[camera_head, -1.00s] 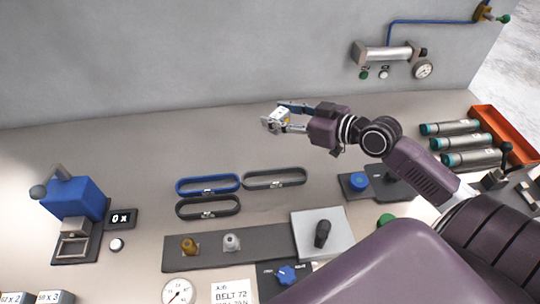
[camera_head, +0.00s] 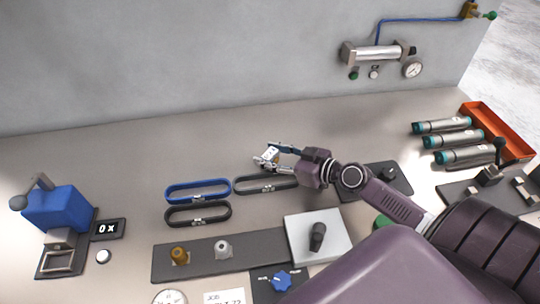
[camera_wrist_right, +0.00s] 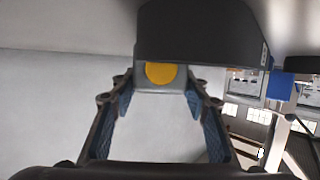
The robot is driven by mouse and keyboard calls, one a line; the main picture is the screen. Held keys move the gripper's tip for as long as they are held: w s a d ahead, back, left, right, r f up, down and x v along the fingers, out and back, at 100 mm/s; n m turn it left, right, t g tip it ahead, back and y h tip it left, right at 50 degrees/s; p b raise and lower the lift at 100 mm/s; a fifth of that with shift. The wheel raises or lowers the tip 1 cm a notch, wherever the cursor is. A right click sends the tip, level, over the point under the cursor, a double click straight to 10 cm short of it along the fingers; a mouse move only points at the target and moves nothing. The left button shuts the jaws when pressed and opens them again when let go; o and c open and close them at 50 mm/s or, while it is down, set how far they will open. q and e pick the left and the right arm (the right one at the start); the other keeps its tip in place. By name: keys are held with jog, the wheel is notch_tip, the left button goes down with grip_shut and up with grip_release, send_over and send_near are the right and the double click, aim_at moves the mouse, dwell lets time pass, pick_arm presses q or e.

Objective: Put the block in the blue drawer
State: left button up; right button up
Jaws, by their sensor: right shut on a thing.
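My right gripper (camera_head: 268,157) is shut on a small pale block (camera_head: 269,155), held in the air above the bench behind the belts in the head view. In the right wrist view the block (camera_wrist_right: 146,86) sits between the far ends of the two blue-padded fingers. A yellow disc shows on its face, and a dark part of my gripper covers its upper side. I cannot make out a blue drawer in either view. My left gripper is not in view.
A blue hand press (camera_head: 62,208) stands left. Several cylinders and an orange tray (camera_head: 497,130) are right. The bench's back left is clear.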

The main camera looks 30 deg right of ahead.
jog(key=shift+f, duration=0.1)
jog(key=o, duration=1.4)
jog(key=shift+o, duration=0.2)
